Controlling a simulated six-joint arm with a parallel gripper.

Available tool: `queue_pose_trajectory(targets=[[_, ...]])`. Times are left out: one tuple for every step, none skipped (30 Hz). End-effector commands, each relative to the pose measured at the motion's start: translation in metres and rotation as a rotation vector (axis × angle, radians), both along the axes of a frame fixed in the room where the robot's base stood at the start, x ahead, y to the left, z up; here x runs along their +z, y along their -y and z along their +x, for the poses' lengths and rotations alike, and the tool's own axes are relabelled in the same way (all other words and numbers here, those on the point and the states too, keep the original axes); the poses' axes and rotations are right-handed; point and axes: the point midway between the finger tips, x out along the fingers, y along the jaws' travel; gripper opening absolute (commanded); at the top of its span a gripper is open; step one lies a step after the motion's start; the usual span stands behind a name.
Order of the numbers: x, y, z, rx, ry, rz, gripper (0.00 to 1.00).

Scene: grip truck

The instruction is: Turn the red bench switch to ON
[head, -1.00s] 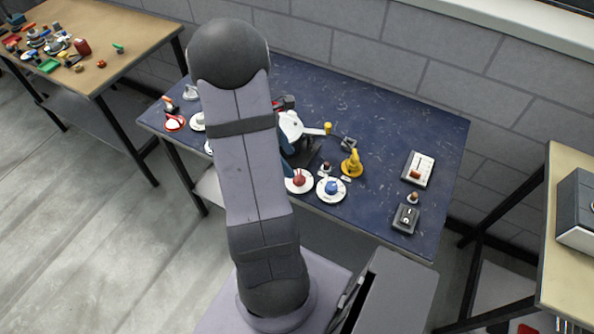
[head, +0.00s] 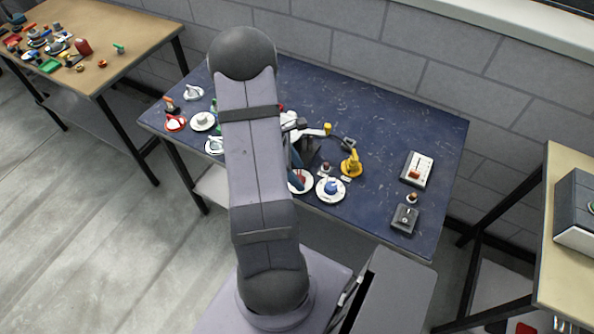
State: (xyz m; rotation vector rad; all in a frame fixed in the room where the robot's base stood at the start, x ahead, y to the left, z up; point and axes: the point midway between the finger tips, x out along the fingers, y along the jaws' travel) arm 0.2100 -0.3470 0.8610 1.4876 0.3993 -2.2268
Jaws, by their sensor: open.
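A box with a white face and a red part (head: 417,169) lies on the right of the blue bench (head: 400,125); it looks like a switch, but its markings are too small to read. A white round plate with a red knob (head: 301,182) lies at the bench's front middle, partly covered by my gripper. My gripper (head: 298,163) is open, mostly hidden behind my arm, with a blue-grey part over or beside the red-knobbed plate. I cannot tell whether it touches the plate.
A white plate with a blue knob (head: 330,188) and a yellow piece (head: 351,163) stand just right of my gripper. A dark box (head: 405,219) lies near the front right edge. Several small plates sit at the left. The bench's back right is clear.

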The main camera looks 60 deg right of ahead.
Motion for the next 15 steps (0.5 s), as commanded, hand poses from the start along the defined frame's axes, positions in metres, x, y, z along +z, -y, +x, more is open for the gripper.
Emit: queue_pose_trajectory(targets=[[0.0, 0.0002, 0.0001, 0.0, 0.0, 0.0, 0.55], [0.0, 0.0001, 0.0001, 0.0, 0.0, 0.0, 0.55], [0.0001, 0.0001, 0.0001, 0.0, 0.0, 0.0, 0.55], [0.0001, 0.0002, 0.0001, 0.0, 0.0, 0.0, 0.5], [0.0002, 0.0, 0.0001, 0.0, 0.0, 0.0, 0.43], [0.0001, 0.0, 0.0002, 0.0, 0.0, 0.0, 0.33], [0.0001, 0.0, 0.0002, 0.0, 0.0, 0.0, 0.26], [0.0002, 0.0, 0.0002, 0.0, 0.0, 0.0, 0.19], [0.0002, 0.0, 0.0002, 0.0, 0.0, 0.0, 0.13], [0.0002, 0.0, 0.0002, 0.0, 0.0, 0.0, 0.13], [0.0002, 0.0, 0.0002, -0.001, 0.0, 0.0, 0.13], [0.0003, 0.0, 0.0003, -0.001, 0.0, 0.0, 0.13], [0.0003, 0.0001, 0.0003, -0.002, 0.0, -0.001, 0.13], [0.0004, 0.0, 0.0003, -0.003, 0.0, 0.0, 0.14], [0.0004, 0.0001, 0.0004, -0.006, 0.0, 0.0, 0.14]])
